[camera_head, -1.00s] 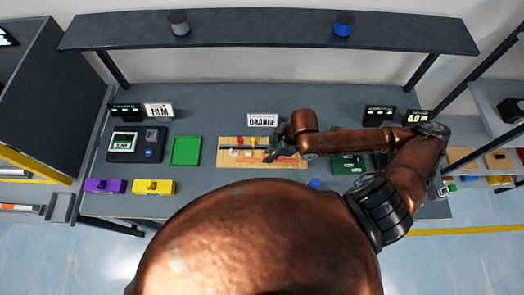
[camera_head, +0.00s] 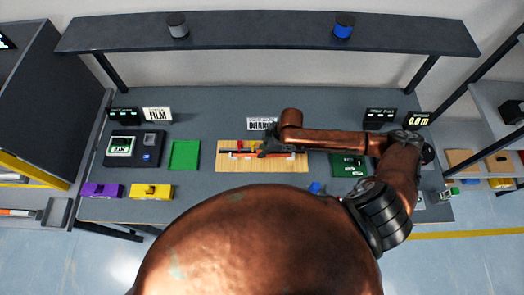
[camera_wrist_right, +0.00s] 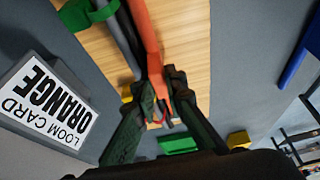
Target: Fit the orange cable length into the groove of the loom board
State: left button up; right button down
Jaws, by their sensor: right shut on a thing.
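The wooden loom board (camera_head: 262,168) lies mid-table and also shows in the wrist view (camera_wrist_right: 185,45). My right gripper (camera_head: 263,153) is over its middle; in the wrist view its fingers (camera_wrist_right: 165,100) are shut on the orange cable length (camera_wrist_right: 147,35). The cable runs away from the fingers beside a dark grey strip (camera_wrist_right: 122,35) on the board. It partly shows as an orange line (camera_head: 285,157) in the head view. Whether it sits in the groove or just above it I cannot tell. My left gripper is not in view.
A loom card reading ORANGE (camera_wrist_right: 45,100) stands behind the board. A green tray (camera_head: 185,154) lies left of the board, with yellow (camera_head: 152,191) and purple (camera_head: 103,189) blocks nearer the front. A green board (camera_head: 349,165) lies to the right. A shelf (camera_head: 265,37) spans the back.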

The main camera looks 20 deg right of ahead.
jog(key=c, duration=2)
grip_release()
jog(key=shift+f, duration=0.1)
jog(key=v, duration=1.2)
jog(key=shift+a+p, duration=0.15)
jog(key=shift+p, duration=0.25)
